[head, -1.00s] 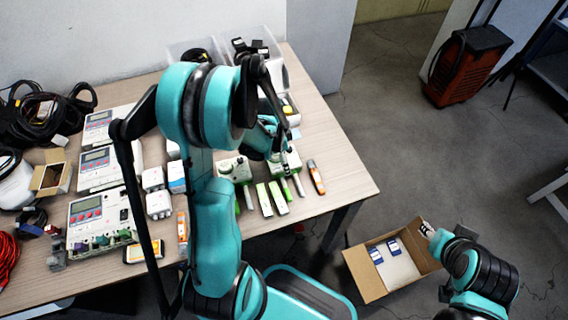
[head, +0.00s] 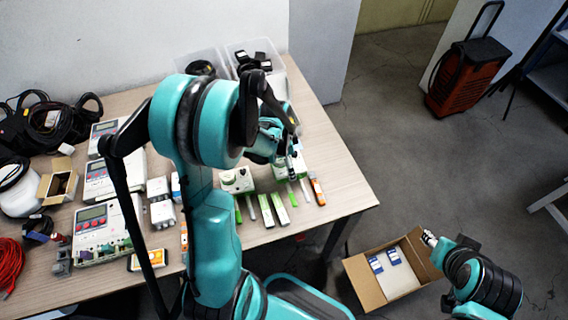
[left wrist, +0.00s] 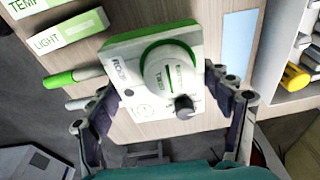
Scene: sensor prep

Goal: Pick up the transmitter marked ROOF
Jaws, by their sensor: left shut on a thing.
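My left gripper (left wrist: 165,115) is shut on a white and green transmitter (left wrist: 125,62) with a round white dial and a small dark knob. A finger is on each side of it. A small word on its face is turned and hard to read; it may be ROOF. In the head view my left gripper (head: 294,158) is over the table's right part, partly hiding the transmitter. A similar dialed unit (head: 237,181) stands to its left. My right gripper (head: 430,238) is at the right edge of a cardboard box; its fingers are too small to judge.
White-green blocks marked LIGHT (left wrist: 66,38) and TEMP (left wrist: 32,6) lie nearby, with slim pens (left wrist: 75,78). Meters (head: 104,228) and cables crowd the table's left. The open cardboard box (head: 370,288) stands on the floor. Clear bins are at the back.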

